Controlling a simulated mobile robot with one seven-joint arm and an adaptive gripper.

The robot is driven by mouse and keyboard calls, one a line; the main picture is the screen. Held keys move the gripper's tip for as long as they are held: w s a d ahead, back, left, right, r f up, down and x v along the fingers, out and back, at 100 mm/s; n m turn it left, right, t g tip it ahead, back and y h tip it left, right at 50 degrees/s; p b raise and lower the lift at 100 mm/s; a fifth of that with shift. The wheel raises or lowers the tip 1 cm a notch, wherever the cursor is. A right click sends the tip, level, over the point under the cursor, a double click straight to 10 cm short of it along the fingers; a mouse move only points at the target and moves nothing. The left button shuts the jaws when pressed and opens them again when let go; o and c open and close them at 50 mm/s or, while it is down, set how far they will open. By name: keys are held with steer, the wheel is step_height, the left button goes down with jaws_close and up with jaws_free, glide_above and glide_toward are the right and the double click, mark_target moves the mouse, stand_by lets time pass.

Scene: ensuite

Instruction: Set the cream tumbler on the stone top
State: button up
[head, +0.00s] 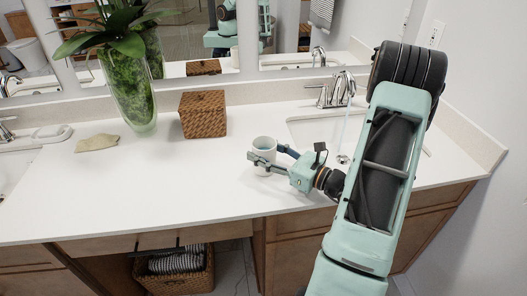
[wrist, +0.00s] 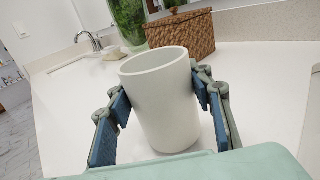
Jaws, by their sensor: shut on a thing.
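The cream tumbler (head: 264,151) is upright at the white stone top (head: 185,185), left of the right-hand sink. It also shows large in the wrist view (wrist: 162,100), with its open rim up. My gripper (head: 268,158) is around the tumbler, with a finger on each side, and is shut on it. The wrist view shows the blue finger pads of my gripper (wrist: 160,108) at both sides of the tumbler. Its base looks at or very near the stone surface; I cannot tell whether it touches.
A woven box (head: 203,114) stands behind the tumbler, with a glass plant vase (head: 132,90) to its left. A beige cloth-like piece (head: 97,143) lies farther left. The sink (head: 325,132) and faucet (head: 343,90) are at right. The counter's front left is clear.

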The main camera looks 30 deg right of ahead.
steer(key=shift+f, duration=0.15)
steer(key=o, duration=1.3)
steer(key=shift+o, duration=0.2)
steer(key=shift+r, duration=0.3)
steer(key=b+v, duration=0.1)
steer(key=v, duration=1.1)
steer(key=shift+f, duration=0.1)
